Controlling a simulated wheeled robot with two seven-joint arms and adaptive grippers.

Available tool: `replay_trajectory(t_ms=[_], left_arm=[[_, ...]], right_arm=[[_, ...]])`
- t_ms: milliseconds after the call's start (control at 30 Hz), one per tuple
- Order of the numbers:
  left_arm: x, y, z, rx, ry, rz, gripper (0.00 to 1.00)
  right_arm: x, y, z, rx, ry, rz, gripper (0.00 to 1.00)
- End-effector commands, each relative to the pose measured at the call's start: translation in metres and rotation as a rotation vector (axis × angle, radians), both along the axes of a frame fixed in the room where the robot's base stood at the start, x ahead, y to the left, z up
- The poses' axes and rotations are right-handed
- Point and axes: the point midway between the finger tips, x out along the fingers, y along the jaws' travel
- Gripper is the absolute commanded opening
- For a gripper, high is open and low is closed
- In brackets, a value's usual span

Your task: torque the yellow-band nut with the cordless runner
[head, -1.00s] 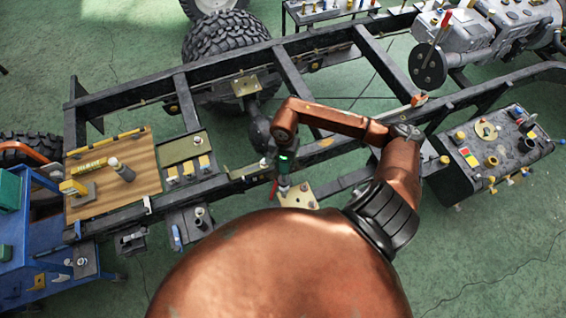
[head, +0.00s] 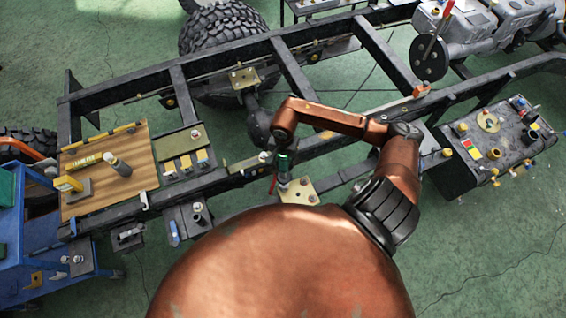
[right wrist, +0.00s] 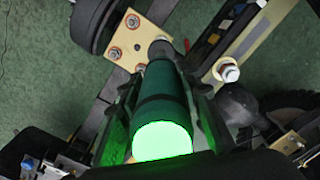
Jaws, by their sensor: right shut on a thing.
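The cordless runner (right wrist: 165,98) is a dark green cylinder with a glowing green end, large in the right wrist view. My right gripper (right wrist: 163,82) is shut around it, one finger on each side. The runner's dark nose (right wrist: 160,50) points at the corner of a cream plate (right wrist: 122,38) with several nuts; I cannot tell whether it touches one. In the head view the runner (head: 283,166) stands nearly upright over the left side of the same plate (head: 299,192). I cannot make out a yellow band on any nut there. My left gripper is out of view.
A wooden board (head: 132,188) with a yellow-marked block and a dark cylinder lies at left on the black chassis rails. A blue cart (head: 40,235) stands at far left, a dark box with knobs (head: 470,185) at right.

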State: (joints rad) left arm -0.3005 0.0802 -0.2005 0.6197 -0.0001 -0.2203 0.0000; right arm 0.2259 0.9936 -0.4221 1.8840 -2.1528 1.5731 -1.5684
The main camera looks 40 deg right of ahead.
Motion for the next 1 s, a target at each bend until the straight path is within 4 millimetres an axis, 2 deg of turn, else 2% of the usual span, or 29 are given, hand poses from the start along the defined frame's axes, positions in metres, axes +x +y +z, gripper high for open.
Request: replay_trajectory(t_ms=[1000], left_arm=[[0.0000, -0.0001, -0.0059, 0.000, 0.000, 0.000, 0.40]], right_arm=[[-0.0009, 0.0012, 0.0009, 0.000, -0.002, 0.001, 0.00]])
